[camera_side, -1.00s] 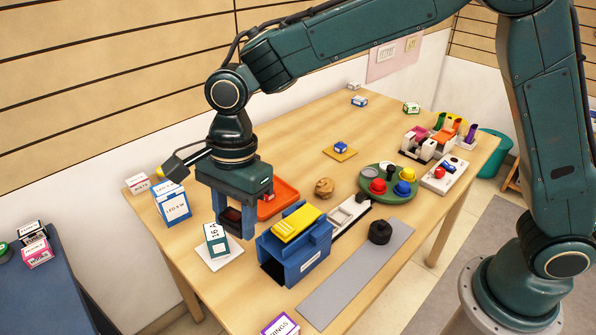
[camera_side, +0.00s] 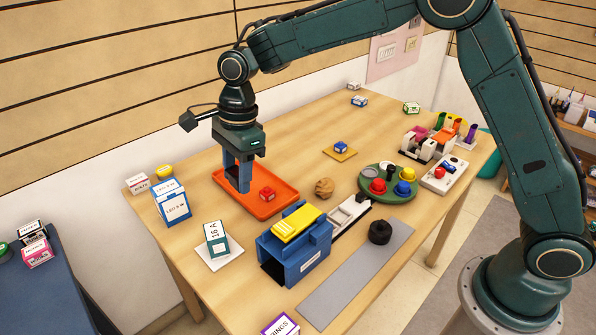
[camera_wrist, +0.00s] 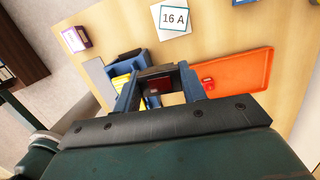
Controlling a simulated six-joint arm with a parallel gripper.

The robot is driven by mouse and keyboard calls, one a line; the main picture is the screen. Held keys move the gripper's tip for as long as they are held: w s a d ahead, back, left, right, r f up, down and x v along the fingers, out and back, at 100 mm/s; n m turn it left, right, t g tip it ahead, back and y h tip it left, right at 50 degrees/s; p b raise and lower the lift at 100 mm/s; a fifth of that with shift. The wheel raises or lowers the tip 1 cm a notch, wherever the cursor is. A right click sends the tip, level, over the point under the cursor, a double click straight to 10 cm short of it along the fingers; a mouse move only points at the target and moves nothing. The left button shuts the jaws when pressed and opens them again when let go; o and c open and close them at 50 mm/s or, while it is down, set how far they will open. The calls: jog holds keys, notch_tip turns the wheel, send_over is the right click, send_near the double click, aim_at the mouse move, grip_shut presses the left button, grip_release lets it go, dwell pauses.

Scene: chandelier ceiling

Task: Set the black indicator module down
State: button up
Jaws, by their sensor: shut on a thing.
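My gripper (camera_side: 238,180) points down over the left part of the orange tray (camera_side: 285,203). Its blue fingers are shut on the black indicator module, a dark block with a reddish face that shows between the fingers in the wrist view (camera_wrist: 158,84). In the side view the fingers mostly hide the module. I cannot tell whether it touches the tray. A small red block (camera_side: 267,194) lies in the tray to the right of my gripper. In the wrist view the tray (camera_wrist: 240,72) is to the right of the fingers.
A blue holder with a yellow top (camera_side: 295,245) stands in front of the tray. A card box marked 16 A (camera_side: 216,238) is at the front left, and LED boxes (camera_side: 172,203) are to the left. A brown lump (camera_side: 324,187) sits right of the tray.

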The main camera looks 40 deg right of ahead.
jog(key=w+d+f+m, duration=0.1)
jog(key=w+d+m, duration=0.1)
jog(key=w+d, duration=0.4)
jog(key=w+d+f+m, duration=0.1)
jog(key=w+d+m, duration=0.15)
jog(key=d, duration=0.55)
jog(key=m+t+h, duration=0.2)
jog(key=m, duration=1.1)
send_over(383, 139)
notch_tip(383, 139, down, 9)
jog(key=shift+s+a+f+n, duration=0.1)
jog(key=shift+s+f+n, duration=0.05)
jog(key=shift+f, duration=0.45)
jog(key=shift+s+a+f+n, duration=0.1)
jog(key=shift+s+f, duration=0.05)
jog(key=shift+f, duration=0.4)
jog(key=shift+f, duration=0.1)
jog(key=shift+f, duration=2.55)
jog(key=shift+f, duration=0.1)
